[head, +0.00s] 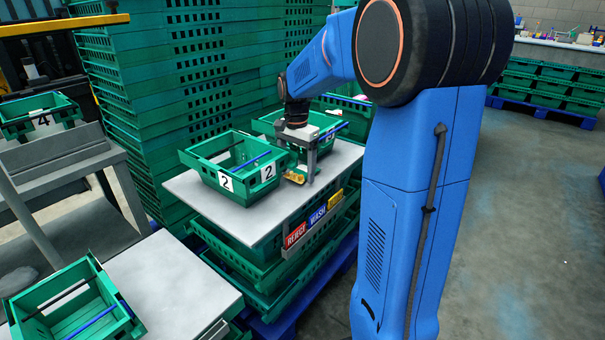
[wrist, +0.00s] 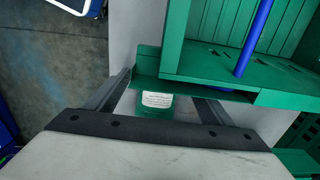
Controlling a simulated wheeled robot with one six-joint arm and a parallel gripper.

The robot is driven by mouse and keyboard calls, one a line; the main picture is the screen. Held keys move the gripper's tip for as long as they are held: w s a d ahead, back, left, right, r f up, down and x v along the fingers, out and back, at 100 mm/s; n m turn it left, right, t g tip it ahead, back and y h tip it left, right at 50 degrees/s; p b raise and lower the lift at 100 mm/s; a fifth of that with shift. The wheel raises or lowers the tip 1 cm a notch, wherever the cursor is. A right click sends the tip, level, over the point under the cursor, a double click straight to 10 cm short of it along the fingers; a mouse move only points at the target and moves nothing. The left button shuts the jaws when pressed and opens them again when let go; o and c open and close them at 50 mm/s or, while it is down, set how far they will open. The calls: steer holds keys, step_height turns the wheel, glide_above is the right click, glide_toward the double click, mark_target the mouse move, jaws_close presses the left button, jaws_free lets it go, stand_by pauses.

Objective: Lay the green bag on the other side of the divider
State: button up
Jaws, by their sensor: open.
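My gripper (head: 301,176) is open and points down over the pale table, at the near right side of the green crates. In the wrist view my gripper (wrist: 164,92) has its two fingers spread, with a small green item with a white label (wrist: 157,108) between them. It may be the green bag; I cannot tell whether the fingers touch it. A green crate (wrist: 210,82) fills the upper right of that view, and a blue bar (wrist: 256,35) crosses it, perhaps the divider. In the head view a crate marked 2 (head: 198,160) also has a blue bar (head: 252,159).
A second crate (head: 262,124) stands behind, partly hidden by my arm. A small yellow thing (head: 294,178) sits by my gripper. The front of the pale table (head: 240,218) is clear. Tall green crate stacks (head: 150,80) rise behind. Another crate (head: 68,297) stands lower left.

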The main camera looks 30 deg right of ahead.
steer(key=shift+f, duration=0.4)
steer(key=c, duration=1.1)
steer(key=shift+r, duration=0.1)
steer(key=shift+r, duration=0.6)
steer(key=shift+s+d+r, duration=0.1)
steer(key=shift+s+r, duration=0.05)
steer(key=shift+r, duration=0.45)
steer(key=shift+s+d+r, duration=0.1)
steer(key=shift+s+r, duration=0.05)
steer(key=shift+r, duration=0.4)
steer(key=s+d, duration=0.3)
steer(key=s, duration=0.5)
steer(key=s+d, duration=0.2)
steer(key=s, duration=0.6)
steer(key=shift+s+d, duration=0.15)
steer(key=shift+d, duration=0.25)
